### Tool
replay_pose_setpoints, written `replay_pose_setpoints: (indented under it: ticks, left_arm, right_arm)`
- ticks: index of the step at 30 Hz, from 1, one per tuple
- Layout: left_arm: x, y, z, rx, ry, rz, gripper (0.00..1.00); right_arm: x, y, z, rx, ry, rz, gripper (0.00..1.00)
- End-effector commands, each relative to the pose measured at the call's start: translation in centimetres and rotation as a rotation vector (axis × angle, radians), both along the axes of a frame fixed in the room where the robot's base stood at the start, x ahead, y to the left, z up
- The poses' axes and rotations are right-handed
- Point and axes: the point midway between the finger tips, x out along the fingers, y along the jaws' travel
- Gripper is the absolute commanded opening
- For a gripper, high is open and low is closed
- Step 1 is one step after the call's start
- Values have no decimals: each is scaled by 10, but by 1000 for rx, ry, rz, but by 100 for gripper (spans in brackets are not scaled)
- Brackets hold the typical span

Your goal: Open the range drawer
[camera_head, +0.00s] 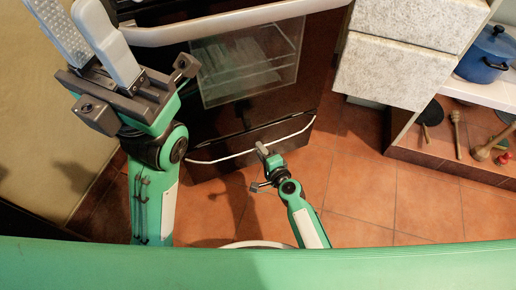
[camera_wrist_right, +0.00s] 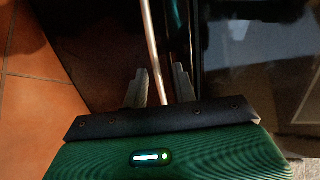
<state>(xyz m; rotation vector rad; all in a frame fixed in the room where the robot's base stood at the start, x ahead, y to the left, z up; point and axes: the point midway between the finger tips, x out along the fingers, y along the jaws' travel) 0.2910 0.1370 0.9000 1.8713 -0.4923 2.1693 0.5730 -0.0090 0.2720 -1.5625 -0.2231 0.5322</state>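The range drawer (camera_head: 222,166) is the dark panel low on the range, with a long curved metal handle (camera_head: 222,158). It looks flush with the range front. My right gripper (camera_head: 263,150) is at the right half of this handle. In the right wrist view the handle bar (camera_wrist_right: 152,45) runs between the two grey fingers (camera_wrist_right: 160,78), with gaps on both sides; whether it touches either finger is unclear. My left gripper (camera_head: 88,35) is raised in front of the range's left side, its fingers apart and empty.
The oven door (camera_head: 245,70) with its window and light handle bar (camera_head: 225,24) is above the drawer. Tiled floor (camera_head: 365,190) in front is clear.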

Motion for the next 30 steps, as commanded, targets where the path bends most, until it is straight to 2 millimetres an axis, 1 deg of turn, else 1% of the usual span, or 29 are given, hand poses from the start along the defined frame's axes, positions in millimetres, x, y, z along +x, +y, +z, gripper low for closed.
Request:
replay_pose_setpoints:
  ticks: [1,6,17,20,21,22,30]
  left_arm:
    - [-1,-1,-1,0,-5,-3,36]
    - [-2,-4,1,6,-14,-9,36]
    - [-3,-5,2,8,-16,-15,36]
    - [-3,-5,2,7,-16,-15,36]
    - [-3,-5,2,7,-16,-15,36]
    - [-3,-5,2,7,-16,-15,36]
    - [-3,-5,2,7,-17,-15,36]
  right_arm:
    - [7,4,-3,2,-1,0,28]
    - [21,11,-5,1,-1,-1,28]
    - [24,12,-5,0,0,-1,28]
    - [24,12,-5,0,0,0,10]
    - [24,12,-5,0,0,0,2]
    - [24,12,-5,0,0,0,0]
    - [23,11,-6,-1,0,0,0]
